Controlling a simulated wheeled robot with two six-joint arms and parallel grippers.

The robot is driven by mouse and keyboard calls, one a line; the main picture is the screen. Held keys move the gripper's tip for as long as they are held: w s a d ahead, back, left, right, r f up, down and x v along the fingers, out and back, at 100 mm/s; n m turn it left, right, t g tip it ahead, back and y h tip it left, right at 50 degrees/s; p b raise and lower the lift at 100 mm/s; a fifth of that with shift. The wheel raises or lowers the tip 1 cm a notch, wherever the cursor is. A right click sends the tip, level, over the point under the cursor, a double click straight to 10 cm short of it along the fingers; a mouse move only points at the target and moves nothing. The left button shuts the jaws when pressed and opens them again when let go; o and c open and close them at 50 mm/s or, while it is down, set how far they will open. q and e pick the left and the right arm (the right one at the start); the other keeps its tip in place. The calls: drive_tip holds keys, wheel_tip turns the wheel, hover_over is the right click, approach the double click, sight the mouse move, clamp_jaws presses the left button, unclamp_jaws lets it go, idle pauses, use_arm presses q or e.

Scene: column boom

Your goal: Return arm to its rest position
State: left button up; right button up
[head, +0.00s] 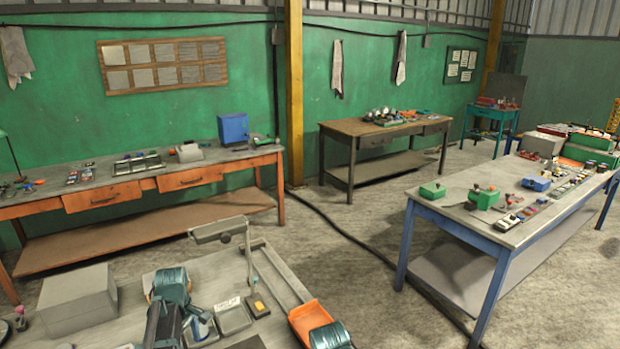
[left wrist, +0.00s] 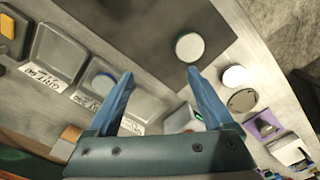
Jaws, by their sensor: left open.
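My left gripper (left wrist: 160,73) shows in the left wrist view with its two blue fingers spread apart and nothing between the tips. It is above a grey bench top with a dark mat (left wrist: 130,28). A pale round disc (left wrist: 189,46) lies just beyond the right fingertip; I cannot tell the height gap. In the head view, teal and dark parts that look like my left arm (head: 168,312) stand over the near bench (head: 115,292). The fingertips are not clear there.
Labelled shallow trays (left wrist: 58,55) sit left of the gripper. Another pale disc (left wrist: 235,77) and a purple item (left wrist: 265,127) lie right. On the near bench are a grey box (head: 78,298) and a lamp-like stand (head: 248,250).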

use_arm(q)
drive_tip(key=s+d+m, duration=0.8)
drive_tip(key=d+m, duration=0.1)
drive_tip(key=d, duration=0.4)
drive_tip(key=s+d+m+y, duration=0.1)
drive_tip(key=s+d+m, duration=0.7)
drive_tip(key=d, duration=0.5)
drive_tip(key=shift+d+f+m+b, duration=0.3)
drive_tip(key=shift+m+b, duration=0.15)
drive_tip(key=shift+m, duration=0.65)
drive_tip(key=shift+s, duration=0.1)
